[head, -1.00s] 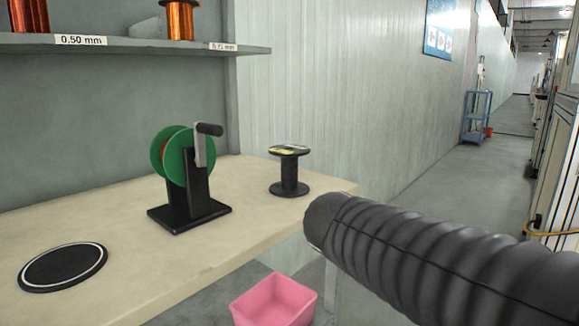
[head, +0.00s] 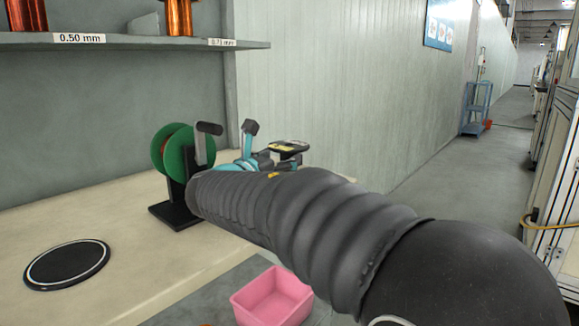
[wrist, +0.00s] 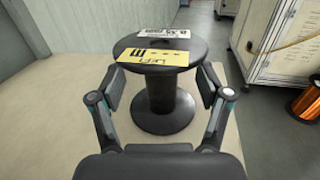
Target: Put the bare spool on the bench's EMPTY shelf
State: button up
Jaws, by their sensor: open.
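The bare black spool (wrist: 161,97) stands upright on the bench, with yellow and white labels on its top flange. In the head view only its top flange (head: 289,147) shows; my arm hides the rest. My gripper (wrist: 157,87) is open, with one finger on each side of the spool's core below the top flange. I see a gap between the fingers and the core. In the head view my gripper (head: 262,158) is partly hidden behind my arm. The shelf (head: 130,42) above the bench shows 0.50 mm and 0.71 mm labels; no EMPTY label is in view.
A green-wheeled winder with a crank (head: 180,160) stands just left of my gripper. A round black pad (head: 67,264) lies on the bench (head: 120,215). A pink bin (head: 272,296) is below the bench edge. Copper spools (head: 180,17) stand on the shelf.

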aim_at(284, 155)
jog(key=x, duration=0.4)
jog(key=shift+c, duration=0.3)
jog(key=shift+d, duration=0.1)
grip_shut()
